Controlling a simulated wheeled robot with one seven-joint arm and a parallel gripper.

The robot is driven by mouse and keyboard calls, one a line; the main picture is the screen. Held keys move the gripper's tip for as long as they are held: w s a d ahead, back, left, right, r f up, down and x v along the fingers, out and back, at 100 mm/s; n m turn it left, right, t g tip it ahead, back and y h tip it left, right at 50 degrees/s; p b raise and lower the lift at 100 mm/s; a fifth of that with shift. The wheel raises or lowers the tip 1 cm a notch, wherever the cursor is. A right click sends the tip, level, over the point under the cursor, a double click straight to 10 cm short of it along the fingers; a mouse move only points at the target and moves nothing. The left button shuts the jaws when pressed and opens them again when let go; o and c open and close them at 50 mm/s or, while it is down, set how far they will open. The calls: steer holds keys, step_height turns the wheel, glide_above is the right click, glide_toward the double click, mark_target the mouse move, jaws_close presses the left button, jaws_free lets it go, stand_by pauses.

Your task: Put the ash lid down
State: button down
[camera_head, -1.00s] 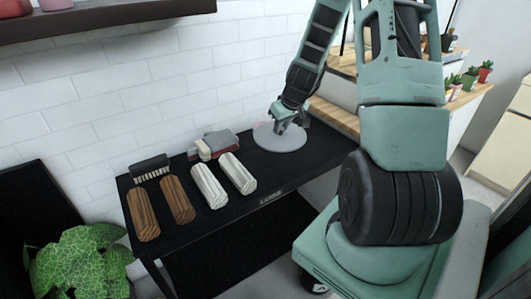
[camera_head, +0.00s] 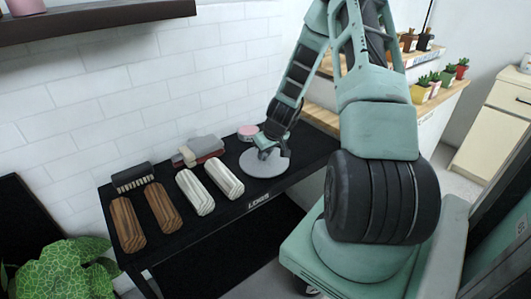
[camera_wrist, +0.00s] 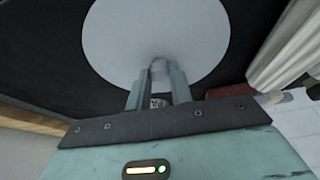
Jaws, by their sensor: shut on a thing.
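The ash lid (camera_head: 262,166) is a flat, round, light grey disc at the right part of the black table (camera_head: 290,163). My gripper (camera_head: 270,153) is above it and shut on its small knob. In the wrist view the lid (camera_wrist: 150,35) fills the top middle, with the two fingers (camera_wrist: 158,78) closed on the knob from either side. The lid looks level and very close to the tabletop. I cannot tell whether it touches the table.
A pink round container (camera_head: 248,131) stands just behind the lid. Left are white ridged blocks (camera_head: 195,192), brown wooden blocks (camera_head: 128,225), a black brush (camera_head: 133,178) and a grey and red pile (camera_head: 200,151). Potted plants (camera_head: 435,85) stand on shelves at right.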

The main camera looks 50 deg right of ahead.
steer(key=shift+f, duration=0.15)
steer(key=c, duration=1.3)
jaws_free()
steer(key=shift+o, duration=0.2)
